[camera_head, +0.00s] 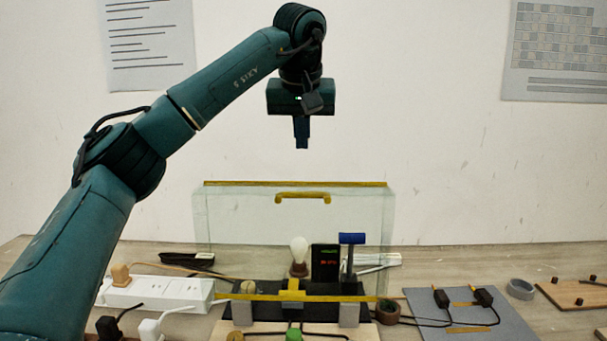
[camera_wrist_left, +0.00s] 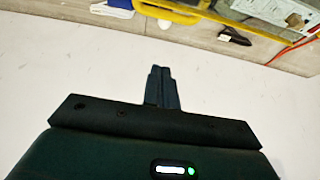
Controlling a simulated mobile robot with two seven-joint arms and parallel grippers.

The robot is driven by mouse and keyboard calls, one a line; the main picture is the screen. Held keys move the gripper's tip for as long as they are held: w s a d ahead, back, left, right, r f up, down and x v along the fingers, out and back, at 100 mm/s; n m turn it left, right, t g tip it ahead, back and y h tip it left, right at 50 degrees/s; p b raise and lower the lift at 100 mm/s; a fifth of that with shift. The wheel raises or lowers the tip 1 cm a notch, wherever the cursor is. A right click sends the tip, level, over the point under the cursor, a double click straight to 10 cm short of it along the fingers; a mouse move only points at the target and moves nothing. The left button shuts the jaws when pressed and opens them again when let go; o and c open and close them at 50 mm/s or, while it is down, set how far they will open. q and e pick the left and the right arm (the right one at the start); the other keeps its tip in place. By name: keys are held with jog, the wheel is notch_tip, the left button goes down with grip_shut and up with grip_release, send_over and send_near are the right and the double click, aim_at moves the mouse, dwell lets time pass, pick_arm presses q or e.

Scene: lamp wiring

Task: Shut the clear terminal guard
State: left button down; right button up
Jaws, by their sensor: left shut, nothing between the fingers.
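The clear terminal guard (camera_head: 225,222) stands raised, with a yellow strip along its top edge and a yellow handle (camera_head: 302,195) just below it. A second yellow strip runs low across the front of the fixture. My left gripper (camera_head: 302,145) points down above the guard's top edge, apart from it, shut and empty. In the left wrist view the closed fingers (camera_wrist_left: 161,74) show against a pale surface, and a yellow bar (camera_wrist_left: 185,12) crosses the top. My right gripper is not in view.
A bulb (camera_head: 299,249), a dark display (camera_head: 326,263) and a blue-topped post (camera_head: 351,240) stand at the fixture. A white power strip (camera_head: 160,291) lies left. A grey board (camera_head: 470,318) with black connectors and a tape roll (camera_head: 521,289) lie right. The air around my gripper is clear.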

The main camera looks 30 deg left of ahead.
pick_arm(q)
notch_tip(320, 180, down, 9)
jog(key=shift+w, duration=0.25)
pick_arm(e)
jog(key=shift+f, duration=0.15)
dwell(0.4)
pick_arm(q)
jog(key=shift+a, duration=0.1)
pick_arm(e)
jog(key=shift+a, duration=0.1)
